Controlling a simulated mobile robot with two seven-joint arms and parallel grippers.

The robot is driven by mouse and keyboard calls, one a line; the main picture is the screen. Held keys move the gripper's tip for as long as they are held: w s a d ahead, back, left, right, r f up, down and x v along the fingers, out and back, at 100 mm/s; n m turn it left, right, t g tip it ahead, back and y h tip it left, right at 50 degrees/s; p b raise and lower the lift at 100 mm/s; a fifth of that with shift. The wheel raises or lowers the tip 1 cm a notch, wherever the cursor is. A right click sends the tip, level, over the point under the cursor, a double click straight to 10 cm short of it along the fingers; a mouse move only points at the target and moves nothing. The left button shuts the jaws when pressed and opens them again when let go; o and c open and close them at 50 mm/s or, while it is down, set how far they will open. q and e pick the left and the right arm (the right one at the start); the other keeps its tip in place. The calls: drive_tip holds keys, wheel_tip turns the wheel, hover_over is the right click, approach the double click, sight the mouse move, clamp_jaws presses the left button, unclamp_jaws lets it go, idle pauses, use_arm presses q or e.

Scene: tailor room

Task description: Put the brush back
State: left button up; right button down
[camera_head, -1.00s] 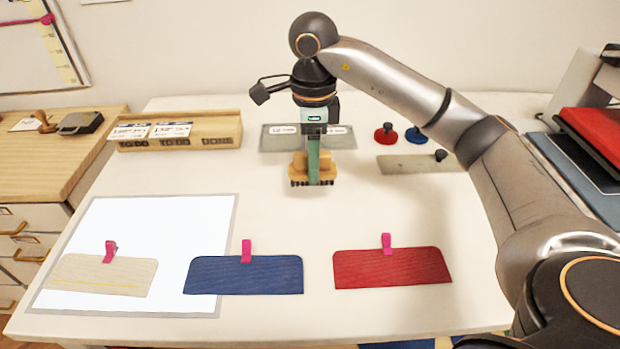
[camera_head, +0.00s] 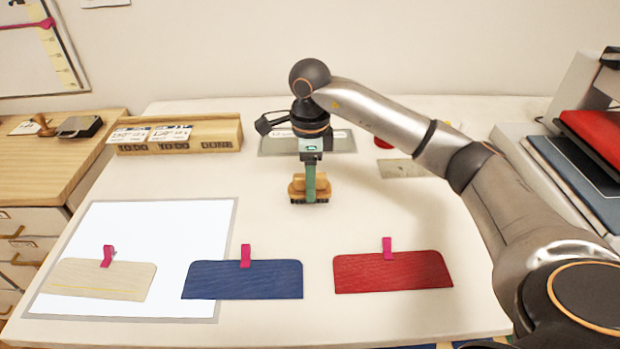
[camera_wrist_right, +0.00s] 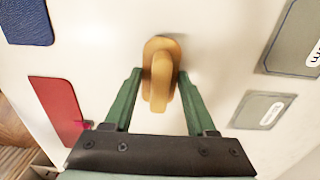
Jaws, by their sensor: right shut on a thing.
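The brush (camera_head: 297,188) has a tan wooden body and dark bristles pointing down. My right gripper (camera_head: 310,185) is shut on it, with green fingers on either side of its handle. In the right wrist view the brush (camera_wrist_right: 160,60) sits upright between the fingertips (camera_wrist_right: 158,88). It is over the bare middle of the table, in front of the grey labelled mat (camera_head: 345,146). I cannot tell whether the bristles touch the table. My left gripper is not in view.
Beige (camera_head: 100,281), blue (camera_head: 243,281) and red (camera_head: 393,273) cloth pieces with pink clips lie along the front. A wooden box (camera_head: 180,135) stands back left. Another grey mat (camera_head: 403,168) and a red object (camera_head: 382,143) are partly behind my arm.

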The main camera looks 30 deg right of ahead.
drive_tip(key=shift+c, duration=1.1)
unclamp_jaws()
drive_tip(key=shift+r, duration=0.1)
use_arm(q)
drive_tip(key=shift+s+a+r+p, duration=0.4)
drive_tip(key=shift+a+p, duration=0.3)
drive_tip(key=shift+p, duration=0.45)
use_arm(e)
wheel_tip(320, 180, up, 12)
